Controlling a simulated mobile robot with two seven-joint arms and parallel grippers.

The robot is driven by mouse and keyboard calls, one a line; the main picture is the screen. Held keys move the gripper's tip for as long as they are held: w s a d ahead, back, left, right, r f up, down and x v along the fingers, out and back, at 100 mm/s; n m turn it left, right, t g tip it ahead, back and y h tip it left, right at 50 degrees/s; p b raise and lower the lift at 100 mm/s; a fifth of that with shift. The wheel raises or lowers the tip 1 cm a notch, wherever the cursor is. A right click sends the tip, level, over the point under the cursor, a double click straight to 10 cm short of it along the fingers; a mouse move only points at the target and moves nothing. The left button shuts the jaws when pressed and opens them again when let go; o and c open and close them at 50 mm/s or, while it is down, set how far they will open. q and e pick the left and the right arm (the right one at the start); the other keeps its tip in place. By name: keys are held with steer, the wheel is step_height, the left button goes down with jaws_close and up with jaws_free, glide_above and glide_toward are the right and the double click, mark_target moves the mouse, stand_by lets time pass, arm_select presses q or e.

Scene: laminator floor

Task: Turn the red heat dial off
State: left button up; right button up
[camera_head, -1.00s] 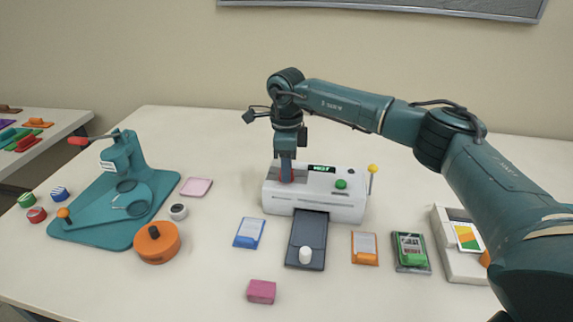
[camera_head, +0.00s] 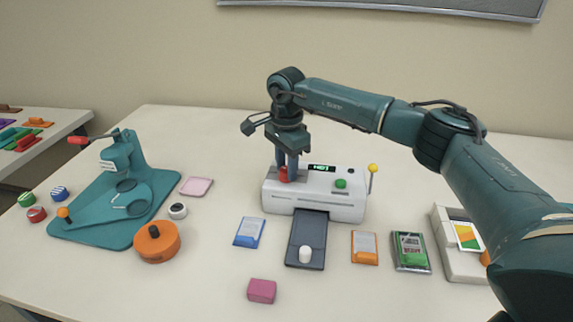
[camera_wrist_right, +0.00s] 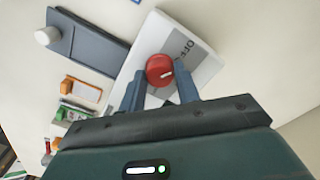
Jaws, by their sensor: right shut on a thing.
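The white laminator (camera_head: 325,205) stands mid-table with a small lit display, a green button and a yellow-knobbed lever. Its red heat dial (camera_head: 284,174) is on the left of its top. In the right wrist view the dial (camera_wrist_right: 160,69) is round with a white pointer mark, and part of the lettering "OFF" shows beside it. My right gripper (camera_head: 287,168) points down over the dial. Its two fingers (camera_wrist_right: 158,80) are on either side of the dial, shut on it. My left gripper is not in view.
A grey tray (camera_head: 307,240) with a white knob extends from the laminator's front. Blue, orange and green packets lie around it, with a pink block (camera_head: 262,291) in front. A teal press (camera_head: 120,200) and an orange round container (camera_head: 157,242) stand at left.

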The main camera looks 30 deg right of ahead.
mark_target(286, 169)
stand_by(0.5)
steer(key=o, duration=1)
step_height(286, 169, up, 13)
steer(key=shift+r+b, duration=0.15)
steer(key=shift+b, duration=0.2)
